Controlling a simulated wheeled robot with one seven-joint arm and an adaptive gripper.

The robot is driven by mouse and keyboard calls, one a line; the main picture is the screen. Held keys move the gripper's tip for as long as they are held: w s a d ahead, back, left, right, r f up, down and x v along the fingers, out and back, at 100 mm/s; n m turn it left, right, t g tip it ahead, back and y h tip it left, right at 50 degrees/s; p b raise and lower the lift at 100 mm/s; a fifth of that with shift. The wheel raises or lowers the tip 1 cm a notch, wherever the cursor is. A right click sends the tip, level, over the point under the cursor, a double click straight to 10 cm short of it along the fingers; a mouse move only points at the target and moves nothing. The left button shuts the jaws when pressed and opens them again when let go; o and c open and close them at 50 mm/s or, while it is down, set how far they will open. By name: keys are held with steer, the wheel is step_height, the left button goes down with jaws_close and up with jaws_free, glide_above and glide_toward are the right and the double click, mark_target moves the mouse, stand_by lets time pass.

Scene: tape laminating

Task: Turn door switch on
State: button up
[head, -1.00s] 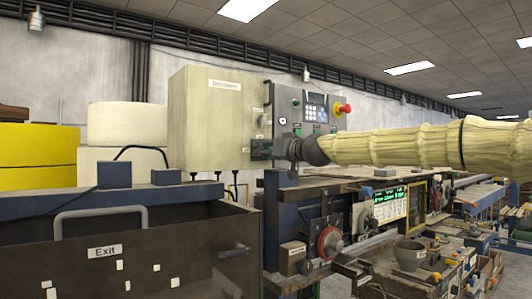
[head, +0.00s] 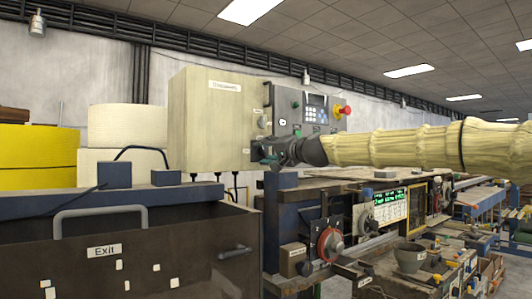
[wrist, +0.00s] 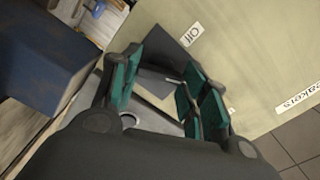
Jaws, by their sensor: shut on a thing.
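The beige cabinet (head: 200,120) carries the dark door switch (wrist: 168,55) on its face. In the wrist view an "Off" label (wrist: 192,34) is beside the switch. My gripper (wrist: 160,74) has teal pads on both sides of the switch's dark part and is shut on it. In the head view my gripper (head: 270,154) is at the cabinet's lower right, below the grey control panel (head: 305,113). It hides most of the switch there, so I cannot tell the switch's position.
The panel has a red button (head: 344,110) on a yellow base. A machine bench with a red dial (head: 330,243) lies below my arm. Large white and yellow rolls (head: 125,125) stand at the left.

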steer(key=m, duration=0.4)
steer(key=shift+f+m, duration=0.1)
steer(key=shift+m, duration=0.3)
stand_by(0.4)
steer(key=o, duration=1)
steer(key=shift+d, duration=0.1)
steer(key=v, duration=1.2)
